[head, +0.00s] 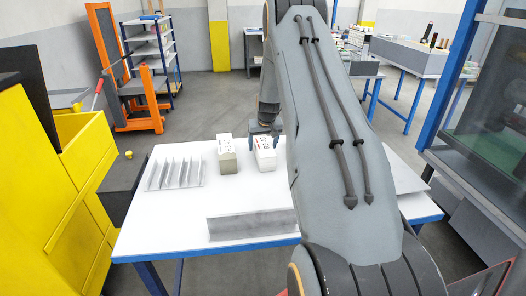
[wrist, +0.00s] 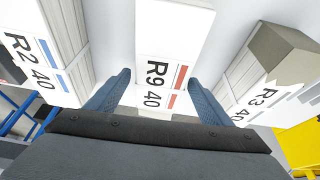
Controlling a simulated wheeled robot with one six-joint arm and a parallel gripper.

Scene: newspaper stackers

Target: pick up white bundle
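A white bundle (head: 265,158) with a red mark stands on the white table top, just right of a grey-beige bundle (head: 227,160). In the wrist view the white bundle, labelled R9 40 (wrist: 173,35), lies between the fingers of my gripper (wrist: 158,77). The fingers are open, one on each side of it, with a narrow gap showing on both sides. In the head view my gripper (head: 264,129) is at the far side of the white bundle, and my arm hides part of this area.
In the wrist view a bundle labelled R2 40 (wrist: 50,45) is close at left and a grey-ended R3 bundle (wrist: 270,75) close at right. The table (head: 180,220) also bears a finned metal rack (head: 175,175) and an angled metal plate (head: 252,224).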

